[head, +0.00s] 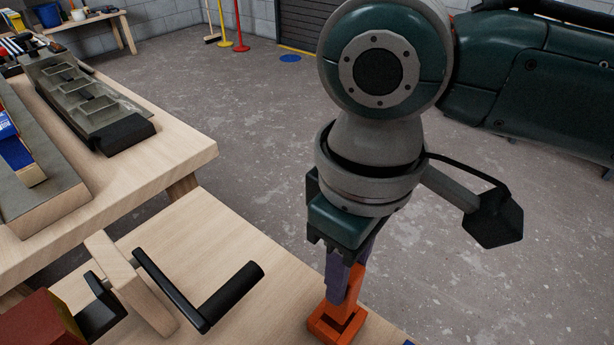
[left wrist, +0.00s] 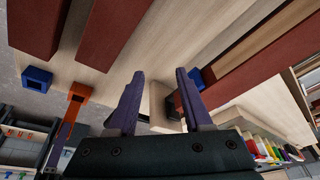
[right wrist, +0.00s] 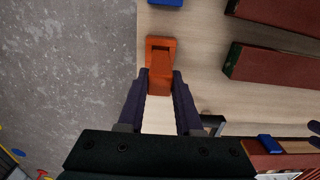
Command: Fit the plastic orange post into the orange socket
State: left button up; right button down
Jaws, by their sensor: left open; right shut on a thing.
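The orange socket (head: 330,325) sits near the edge of the light wooden bench top. My right gripper (head: 345,272) is shut on the orange post (head: 352,290), just above the socket. In the right wrist view the post (right wrist: 160,82) is between the fingertips (right wrist: 161,78), with the socket (right wrist: 152,45) beyond it. The post looks to meet or overlap the socket; I cannot tell whether its end is inside. The socket also shows in the left wrist view (left wrist: 80,88). My left gripper (left wrist: 160,80) is open and empty, away from the socket; it is not seen in the head view.
A blue socket (left wrist: 37,78) stands near the orange one. Dark red battens (right wrist: 265,66) lie on the bench. A wooden block with a black handle (head: 228,295) stands left of the socket. A second bench (head: 170,155) holds a grey tray (head: 62,80).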

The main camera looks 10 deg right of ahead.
jog(key=shift+f+b, duration=0.55)
jog(key=shift+f, duration=1.65)
jog(key=shift+f, duration=0.1)
jog(key=c, duration=0.6)
grip_release()
notch_tip(320, 180, up, 12)
jog(key=p, duration=0.3)
jog(key=s+a+f+m+t+y, duration=0.1)
jog(key=s+a+f+y, duration=0.15)
jog(key=s+a, duration=0.2)
jog(key=s+d+m+t, duration=0.1)
jog(key=s+d, duration=0.1)
jog(key=d, duration=0.2)
jog(key=s+d+f+m+h, duration=0.1)
jog(key=s+d+m, duration=0.1)
jog(key=d, duration=0.3)
jog(key=s+d+m+t+h, duration=0.1)
jog(key=s+d, duration=0.2)
jog(key=d, duration=0.2)
jog(key=shift+s+f+m+t, duration=0.15)
jog(key=shift+s+m+t, duration=0.15)
jog(key=shift+s, duration=0.05)
